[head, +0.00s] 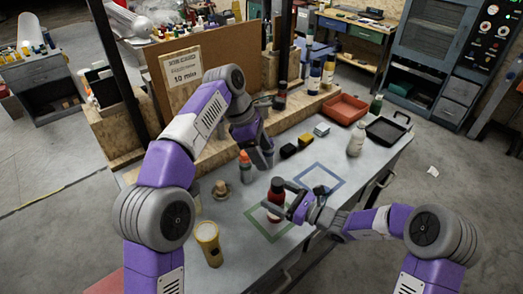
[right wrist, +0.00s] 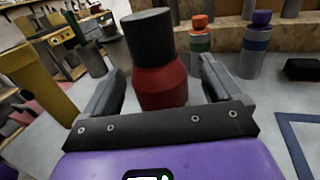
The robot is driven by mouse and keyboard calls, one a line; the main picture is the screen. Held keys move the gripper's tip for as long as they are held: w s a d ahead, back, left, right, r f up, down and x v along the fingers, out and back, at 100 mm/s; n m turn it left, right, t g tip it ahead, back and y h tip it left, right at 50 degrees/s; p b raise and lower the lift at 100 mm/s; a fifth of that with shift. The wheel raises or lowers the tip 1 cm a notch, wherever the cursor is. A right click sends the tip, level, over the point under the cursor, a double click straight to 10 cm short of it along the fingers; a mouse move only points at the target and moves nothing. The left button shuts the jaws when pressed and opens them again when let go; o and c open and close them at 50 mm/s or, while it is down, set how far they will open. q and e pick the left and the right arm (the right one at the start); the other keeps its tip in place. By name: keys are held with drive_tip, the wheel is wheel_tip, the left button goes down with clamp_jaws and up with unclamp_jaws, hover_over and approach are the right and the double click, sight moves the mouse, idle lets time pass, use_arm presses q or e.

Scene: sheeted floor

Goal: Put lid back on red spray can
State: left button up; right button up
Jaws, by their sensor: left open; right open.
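The red spray can (head: 275,207) stands upright on the grey workbench, inside a green square outline. A black lid (right wrist: 148,38) sits on top of the can's red body (right wrist: 162,86) in the right wrist view, and it looks upright. My right gripper (head: 279,198) is open, with its fingers on either side of the can. In the right wrist view, gaps show between the fingers and the can. My left gripper (head: 262,150) is open, above and behind the can, near the orange-topped bottle; its fingertips are hard to make out.
A bottle with an orange top (head: 245,168) and a yellow cylinder (head: 208,243) stand left of the can. A blue square outline (head: 325,170) lies to the right and is empty. A white bottle (head: 356,140), red tray (head: 345,109) and black tray (head: 386,130) stand farther right.

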drive_tip(key=shift+v, duration=2.7)
drive_tip(key=shift+r+p, duration=0.1)
drive_tip(key=shift+p, duration=0.25)
